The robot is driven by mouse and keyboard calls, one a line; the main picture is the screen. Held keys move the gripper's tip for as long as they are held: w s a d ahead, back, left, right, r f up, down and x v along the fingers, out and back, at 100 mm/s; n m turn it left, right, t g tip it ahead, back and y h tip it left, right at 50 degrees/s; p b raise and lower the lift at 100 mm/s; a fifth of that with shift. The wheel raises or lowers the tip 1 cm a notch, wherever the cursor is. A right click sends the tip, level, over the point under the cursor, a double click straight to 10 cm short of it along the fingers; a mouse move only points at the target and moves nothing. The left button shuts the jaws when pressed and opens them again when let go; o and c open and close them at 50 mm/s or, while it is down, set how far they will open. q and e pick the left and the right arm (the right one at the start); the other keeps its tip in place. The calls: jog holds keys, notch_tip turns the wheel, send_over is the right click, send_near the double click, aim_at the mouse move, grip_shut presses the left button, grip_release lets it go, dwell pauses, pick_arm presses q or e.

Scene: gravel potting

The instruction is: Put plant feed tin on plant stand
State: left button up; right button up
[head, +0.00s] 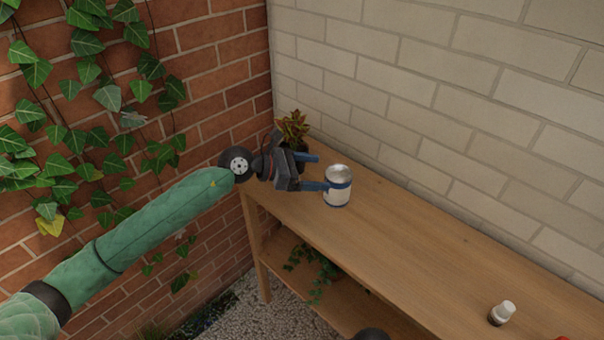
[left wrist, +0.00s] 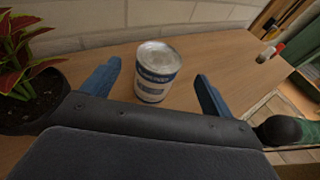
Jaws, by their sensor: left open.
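The plant feed tin (head: 338,186) is a silver-white can with a blue-banded label. It stands upright on the wooden stand's top (head: 410,240), and it also shows in the left wrist view (left wrist: 157,72). My left gripper (head: 324,172) is open at the tin, with its blue fingers reaching toward it from the left. In the left wrist view the tin appears between and just ahead of the two fingertips (left wrist: 160,68). I cannot tell whether a finger touches it. My right gripper is not in view.
A potted red-green plant (head: 294,130) stands at the back left, close to my left gripper; its dark pot (left wrist: 32,105) shows in the wrist view. A brick wall lies behind. The top between tin and bottle is clear.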

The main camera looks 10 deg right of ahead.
pick_arm(q)
jog(key=shift+b+v, duration=0.3)
jog(key=shift+v, duration=1.2)
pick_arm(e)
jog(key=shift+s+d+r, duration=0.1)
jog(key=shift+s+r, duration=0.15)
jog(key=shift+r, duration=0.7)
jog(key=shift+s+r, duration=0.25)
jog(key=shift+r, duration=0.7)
